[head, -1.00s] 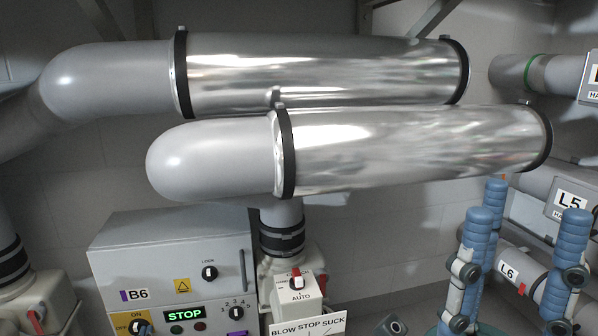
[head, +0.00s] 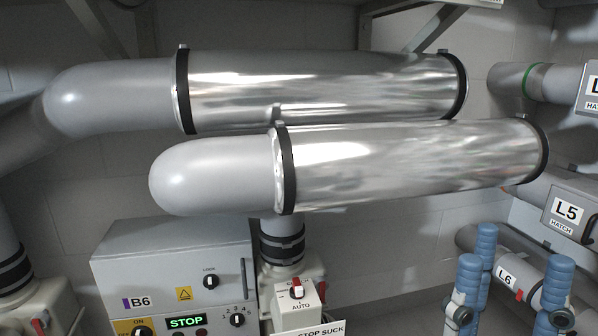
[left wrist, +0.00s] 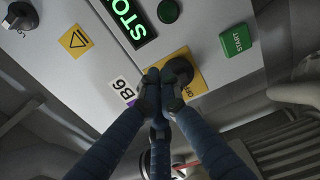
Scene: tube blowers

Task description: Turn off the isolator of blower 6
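The B6 control box (head: 160,262) is at lower left in the head view, with STOP lit green. Its isolator (head: 144,331), a black knob on a yellow ON/OFF plate, is cut by the bottom edge. In the left wrist view the isolator knob (left wrist: 181,70) sits on the yellow plate near the B6 label (left wrist: 124,88). My left gripper (left wrist: 160,92) has its dark fingertips together, in front of and beside the knob, partly covering the plate. Contact and the knob's setting cannot be told. My right gripper (head: 518,268) shows blue fingers spread apart, empty, at lower right.
A LOCK switch (head: 210,281) and a numbered dial (head: 237,320) are on the box. A green START button (left wrist: 236,39) is near the isolator. Large silver pipes (head: 410,160) cross above. Pipes L5 (head: 566,212) and L6 (head: 507,279) are behind my right gripper.

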